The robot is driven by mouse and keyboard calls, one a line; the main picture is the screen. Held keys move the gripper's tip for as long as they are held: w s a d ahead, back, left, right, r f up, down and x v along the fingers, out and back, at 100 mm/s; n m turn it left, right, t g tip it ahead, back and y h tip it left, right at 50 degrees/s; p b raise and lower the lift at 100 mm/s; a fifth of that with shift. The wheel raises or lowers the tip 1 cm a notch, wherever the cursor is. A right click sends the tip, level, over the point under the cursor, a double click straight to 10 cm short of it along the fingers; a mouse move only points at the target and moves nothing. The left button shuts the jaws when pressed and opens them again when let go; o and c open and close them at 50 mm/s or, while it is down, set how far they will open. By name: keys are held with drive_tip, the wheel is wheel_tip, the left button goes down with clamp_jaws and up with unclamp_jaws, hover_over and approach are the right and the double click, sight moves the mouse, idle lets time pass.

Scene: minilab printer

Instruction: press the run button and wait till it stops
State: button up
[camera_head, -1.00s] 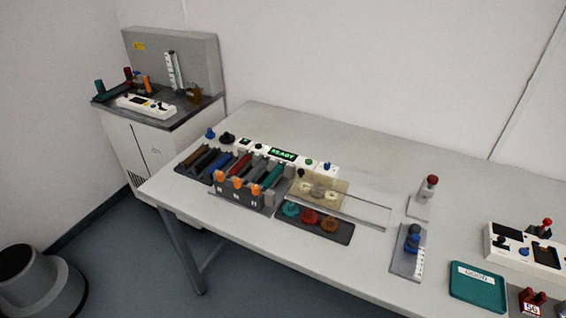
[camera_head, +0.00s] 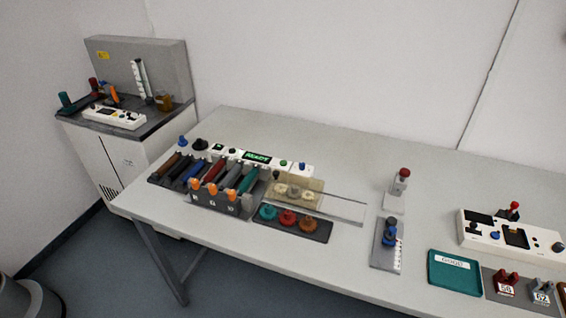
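A minilab printer unit sits on the left half of the white table, with a white control strip along its back. A lit green display (camera_head: 257,157) on the strip reads READY. A green button (camera_head: 283,163) and a blue knob or button (camera_head: 302,168) sit to the right of the display. Which of these is the run button cannot be told, as any labels are too small to read. My gripper is not in view.
A clear-topped tan box (camera_head: 298,190) stands beside coloured cartridges (camera_head: 208,171). A tray of coloured knobs (camera_head: 289,217) lies in front. A teal tray (camera_head: 455,279) and white device (camera_head: 511,234) are at right. Bare table (camera_head: 350,170) lies behind.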

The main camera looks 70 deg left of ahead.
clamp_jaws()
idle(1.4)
